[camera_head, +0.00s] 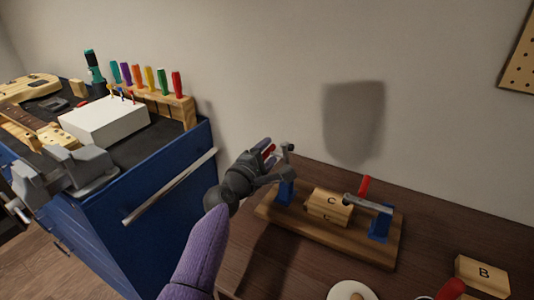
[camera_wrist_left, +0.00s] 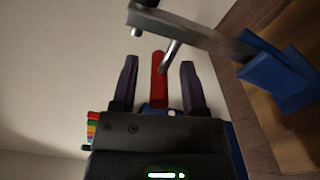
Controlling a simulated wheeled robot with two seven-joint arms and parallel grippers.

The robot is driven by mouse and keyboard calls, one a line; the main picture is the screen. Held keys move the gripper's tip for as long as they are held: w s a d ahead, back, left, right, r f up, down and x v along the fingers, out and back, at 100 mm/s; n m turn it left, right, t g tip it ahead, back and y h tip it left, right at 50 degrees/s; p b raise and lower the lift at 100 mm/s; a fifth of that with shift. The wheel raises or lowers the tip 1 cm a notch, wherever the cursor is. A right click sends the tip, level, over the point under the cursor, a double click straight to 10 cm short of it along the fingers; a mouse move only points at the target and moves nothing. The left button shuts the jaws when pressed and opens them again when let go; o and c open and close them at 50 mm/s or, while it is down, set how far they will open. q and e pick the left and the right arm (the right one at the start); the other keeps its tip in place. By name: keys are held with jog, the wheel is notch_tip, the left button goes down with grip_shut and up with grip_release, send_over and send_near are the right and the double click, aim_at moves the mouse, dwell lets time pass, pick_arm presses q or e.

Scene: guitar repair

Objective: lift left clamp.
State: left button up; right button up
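The left clamp has a blue base (camera_head: 286,192), a metal arm and a red handle, and stands at the left end of a wooden board (camera_head: 330,236). My left gripper (camera_head: 274,160) is at this clamp in the head view. In the left wrist view the red handle (camera_wrist_left: 158,78) lies between the two open fingers, with gaps on both sides. The clamp's metal arm (camera_wrist_left: 200,35) and blue base (camera_wrist_left: 278,75) are at the upper right there. The right clamp (camera_head: 380,222) has a red handle pointing up. My right gripper is not in view.
Wooden blocks marked C (camera_head: 328,205) sit on the board between the clamps. A block marked B (camera_head: 482,276) and a white plate (camera_head: 342,293) are at the table's front right. A blue cabinet (camera_head: 150,225) with tools on top stands at left, with a grey vise.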

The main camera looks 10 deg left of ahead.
pick_arm(q)
jog(key=p+v, duration=0.3)
jog(key=v, duration=0.7)
jog(key=shift+p, duration=0.35)
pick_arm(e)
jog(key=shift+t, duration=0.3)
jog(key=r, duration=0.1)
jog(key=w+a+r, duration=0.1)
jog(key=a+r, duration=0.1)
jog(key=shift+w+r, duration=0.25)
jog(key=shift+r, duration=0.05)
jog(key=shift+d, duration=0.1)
